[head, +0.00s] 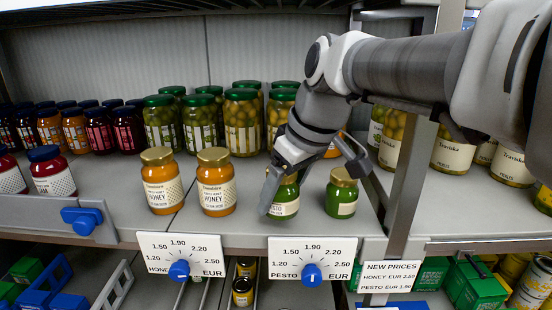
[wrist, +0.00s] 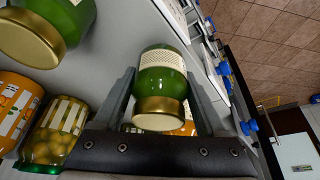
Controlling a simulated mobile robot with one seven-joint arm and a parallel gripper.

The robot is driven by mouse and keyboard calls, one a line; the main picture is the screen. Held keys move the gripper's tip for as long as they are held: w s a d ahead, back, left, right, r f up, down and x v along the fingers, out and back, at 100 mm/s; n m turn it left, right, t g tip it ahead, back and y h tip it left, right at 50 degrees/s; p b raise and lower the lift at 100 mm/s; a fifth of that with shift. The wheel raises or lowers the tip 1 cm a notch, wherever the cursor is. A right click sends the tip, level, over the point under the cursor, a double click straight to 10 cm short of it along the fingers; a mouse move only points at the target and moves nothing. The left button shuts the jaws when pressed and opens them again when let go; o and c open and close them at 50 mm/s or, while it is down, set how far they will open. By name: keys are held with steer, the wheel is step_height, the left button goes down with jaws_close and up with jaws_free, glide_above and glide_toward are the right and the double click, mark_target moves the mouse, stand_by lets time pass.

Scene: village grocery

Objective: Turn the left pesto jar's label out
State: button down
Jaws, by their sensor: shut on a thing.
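The left pesto jar (head: 287,194) is green with a gold lid and stands near the shelf's front edge. Part of its cream label, reading PESTO, faces the front in the head view. My gripper (head: 282,188) comes down over it and is shut on it, hiding part of its left side and lid. In the wrist view the same jar (wrist: 163,80) sits between both fingers, with a cream patterned band showing. The right pesto jar (head: 342,194) stands apart to its right, with part of a cream label showing; it also appears in the wrist view (wrist: 48,22).
Two honey jars (head: 215,183) stand to the left. Rows of olive jars (head: 241,122) stand behind. A shelf divider post (head: 405,180) is close on the right. Price dials (head: 312,271) hang below the front edge, beside a NEW PRICES sign (head: 391,277).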

steer(key=w, duration=0.1)
steer(key=w+f, duration=0.1)
steer(key=w+f+p, duration=0.1)
steer(key=w, duration=0.1)
steer(key=shift+w+d+f, duration=0.1)
steer(key=shift+d+f, duration=0.05)
steer(key=shift+d, duration=0.25)
steer(key=shift+f+n+g, duration=0.1)
steer(key=shift+n+g, duration=0.2)
steer(key=shift+n, duration=1)
steer(key=shift+f+b, duration=0.15)
steer(key=shift+b, duration=0.15)
jaws_free()
